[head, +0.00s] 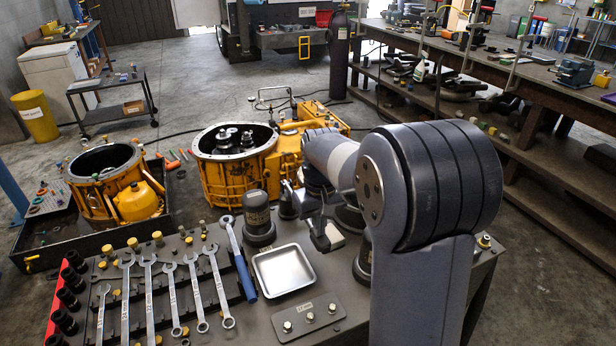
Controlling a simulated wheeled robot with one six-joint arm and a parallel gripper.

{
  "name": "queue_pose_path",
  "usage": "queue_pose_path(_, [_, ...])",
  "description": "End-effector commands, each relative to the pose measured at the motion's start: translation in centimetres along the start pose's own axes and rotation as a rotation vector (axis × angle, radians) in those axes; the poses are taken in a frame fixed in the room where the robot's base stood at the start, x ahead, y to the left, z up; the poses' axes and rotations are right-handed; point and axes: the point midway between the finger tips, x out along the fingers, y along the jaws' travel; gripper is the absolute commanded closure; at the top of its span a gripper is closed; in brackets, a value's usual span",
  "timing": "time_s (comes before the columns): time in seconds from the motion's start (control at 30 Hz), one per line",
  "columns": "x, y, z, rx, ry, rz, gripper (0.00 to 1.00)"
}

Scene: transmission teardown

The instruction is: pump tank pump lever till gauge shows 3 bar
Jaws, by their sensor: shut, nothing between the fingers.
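A yellow machine casing (232,180) with an open round top and dark parts inside stands on the floor beyond the bench. A yellow tank-like body (315,118) adjoins it on the right, partly behind my arm. A thin metal bar-shaped handle (273,90) rises near the casing's back. I cannot tell whether it is the pump lever. My gripper's fingers cannot be seen.
The bench holds several wrenches (173,300), black sockets (66,298), an empty metal tray (283,271) and a dark cylinder (258,218). A second yellow housing (103,185) sits in a black bin at left. A long workbench (500,75) lines the right.

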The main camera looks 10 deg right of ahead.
Motion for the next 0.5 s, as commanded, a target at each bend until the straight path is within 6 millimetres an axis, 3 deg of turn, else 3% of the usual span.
queue_pose_path(0.5, [-6.7, 0.0, 0.0, 0.0, -0.001, 0.0, 1.0])
